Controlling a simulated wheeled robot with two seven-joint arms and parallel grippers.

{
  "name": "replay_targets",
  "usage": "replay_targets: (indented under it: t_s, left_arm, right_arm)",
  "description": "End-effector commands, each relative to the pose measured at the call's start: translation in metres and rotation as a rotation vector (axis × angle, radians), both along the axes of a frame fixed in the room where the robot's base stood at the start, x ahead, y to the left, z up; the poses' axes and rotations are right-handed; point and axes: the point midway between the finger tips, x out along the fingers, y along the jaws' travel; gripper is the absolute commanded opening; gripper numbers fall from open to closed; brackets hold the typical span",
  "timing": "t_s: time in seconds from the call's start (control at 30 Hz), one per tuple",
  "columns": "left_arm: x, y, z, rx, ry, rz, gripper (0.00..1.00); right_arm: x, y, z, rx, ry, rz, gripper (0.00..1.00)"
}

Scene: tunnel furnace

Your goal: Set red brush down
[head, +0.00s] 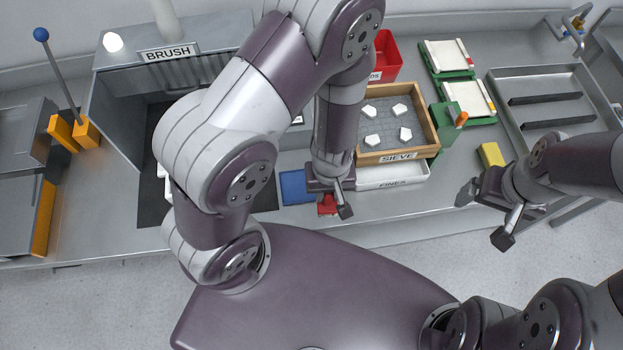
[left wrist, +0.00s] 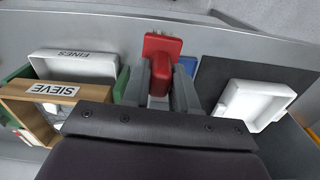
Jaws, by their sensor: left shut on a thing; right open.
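The red brush (head: 327,205) is between the fingers of my left gripper (head: 333,197), low over the front of the bench. In the left wrist view the red brush (left wrist: 164,46) sticks out past the fingertips of the left gripper (left wrist: 160,80), which is shut on it. I cannot tell whether the brush touches the bench. A blue pad (head: 296,187) lies just left of the brush; in the left wrist view it is partly hidden behind the finger. My right gripper (head: 486,215) is open and empty near the bench's front edge at the right.
A white FINES tray (head: 392,176) and a wooden SIEVE frame (head: 433,125) with several white pieces stand right of the left gripper. A red bin (head: 386,58) is behind. A white tray (left wrist: 252,104) rests on a dark mat (left wrist: 228,68). A yellow block (head: 491,155) lies near the right gripper.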

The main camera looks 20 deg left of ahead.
Motion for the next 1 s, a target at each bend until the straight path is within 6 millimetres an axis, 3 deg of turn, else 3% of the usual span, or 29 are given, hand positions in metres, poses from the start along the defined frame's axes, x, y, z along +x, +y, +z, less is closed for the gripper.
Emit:
replay_targets:
  t_s: [0.17,0.33,0.5,0.6,0.8,1.0]
  left_arm:
    - [0.008,0.008,-0.007,0.000,0.002,0.076,0.00]
    - [0.029,0.048,-0.035,0.000,0.002,0.092,0.00]
    - [0.050,0.088,-0.059,0.000,0.003,0.087,0.00]
    - [0.058,0.101,-0.067,-0.001,0.002,0.083,0.00]
    - [0.060,0.105,-0.097,-0.001,0.004,0.079,0.00]
    - [0.060,0.105,-0.112,-0.001,0.001,0.079,0.00]
  right_arm:
    - [0.000,0.000,-0.003,0.000,0.000,0.000,0.89]
    - [0.000,0.000,-0.013,0.000,0.000,0.000,0.89]
    - [0.000,0.000,-0.007,0.000,0.000,0.000,0.89]
    - [0.000,0.000,-0.005,0.000,0.000,0.000,0.89]
    - [0.000,0.000,-0.010,0.000,0.001,0.000,0.89]
    - [0.000,0.000,-0.004,0.000,0.000,0.000,0.89]
